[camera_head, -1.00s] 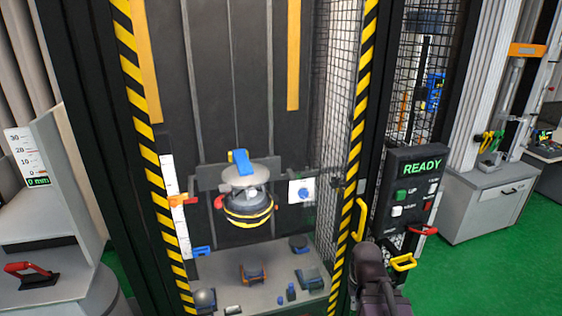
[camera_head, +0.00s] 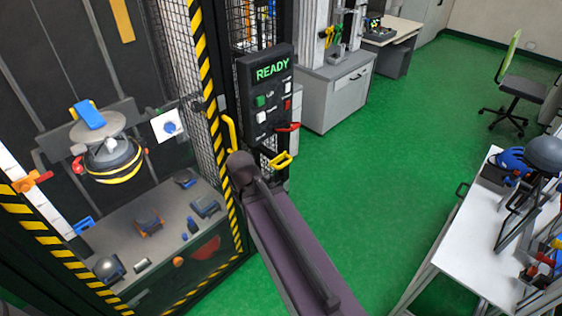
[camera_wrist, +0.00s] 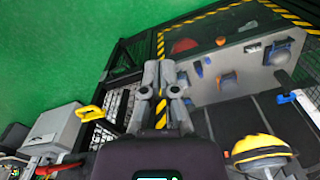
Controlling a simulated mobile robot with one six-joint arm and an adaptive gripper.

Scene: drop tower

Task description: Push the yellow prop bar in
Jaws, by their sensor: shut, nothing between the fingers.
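A yellow U-shaped bar (camera_head: 281,160), which looks like the prop bar, sticks out at the lower side of the tower's right frame, below the control panel. It also shows at the left in the wrist view (camera_wrist: 90,113). My gripper (camera_wrist: 160,82) is shut and empty in the wrist view, to the right of the bar and apart from it. In the head view my arm stands close to the bar's left; the fingers are hard to make out there.
The control panel (camera_head: 268,95) reads READY, with a red handle (camera_head: 288,127) under it. A yellow vertical handle (camera_head: 230,133) is on the striped door frame. A helmet (camera_head: 113,160) hangs inside the tower. A white table (camera_head: 470,240) stands right; green floor between is clear.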

